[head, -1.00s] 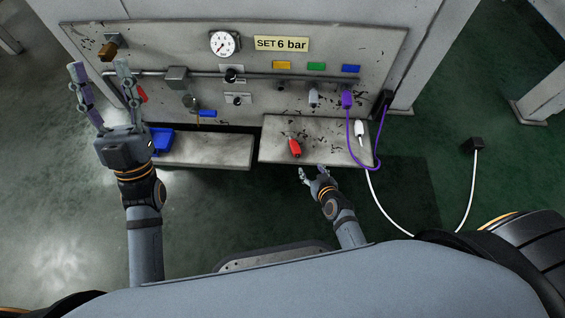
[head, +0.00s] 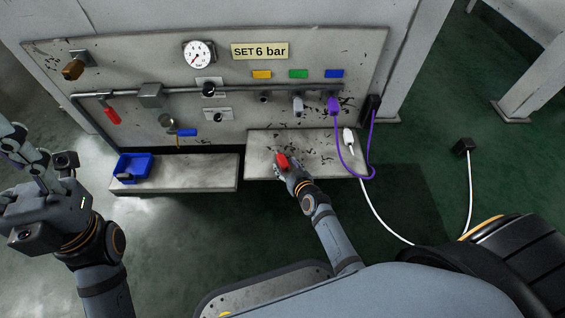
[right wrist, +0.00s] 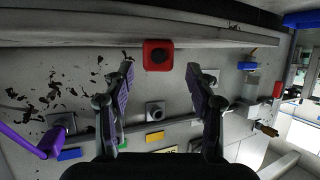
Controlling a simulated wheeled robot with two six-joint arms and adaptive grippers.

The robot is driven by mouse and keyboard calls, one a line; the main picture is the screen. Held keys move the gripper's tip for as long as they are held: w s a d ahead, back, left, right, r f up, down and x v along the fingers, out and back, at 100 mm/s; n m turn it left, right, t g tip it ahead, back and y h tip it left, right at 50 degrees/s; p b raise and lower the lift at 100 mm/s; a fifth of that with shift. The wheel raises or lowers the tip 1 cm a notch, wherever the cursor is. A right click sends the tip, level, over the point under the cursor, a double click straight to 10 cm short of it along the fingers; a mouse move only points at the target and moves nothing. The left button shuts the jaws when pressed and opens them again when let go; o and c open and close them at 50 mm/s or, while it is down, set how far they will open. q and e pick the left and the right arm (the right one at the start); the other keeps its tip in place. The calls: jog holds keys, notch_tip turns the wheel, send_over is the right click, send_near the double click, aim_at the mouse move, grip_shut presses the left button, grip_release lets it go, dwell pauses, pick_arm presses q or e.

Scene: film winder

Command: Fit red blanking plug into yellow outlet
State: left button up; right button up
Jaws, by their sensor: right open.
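The red blanking plug (head: 282,160) lies on the right-hand shelf, partly hidden by my right gripper (head: 288,173). In the right wrist view the red plug (right wrist: 158,54) shows a square end with a dark round centre. It is centred just beyond and between the fingertips of my open right gripper (right wrist: 159,68), with a gap on both sides. The yellow outlet (head: 263,97) is the grey fitting under the yellow label (head: 261,74) on the panel; no plug shows in it. My left gripper (head: 25,150) is raised at the left edge, away from the panel, its fingers partly overlapping.
A blue bin (head: 132,167) stands on the left shelf.

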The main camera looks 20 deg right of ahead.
aim_at(285, 163)
jog(key=b+x, duration=0.1)
jog(key=x, duration=0.3)
jog(key=shift+w+d+f+b, duration=0.15)
jog(key=shift+w+f+b, duration=0.1)
jog(key=shift+b, duration=0.1)
jog(key=shift+s, duration=0.1)
grip_shut()
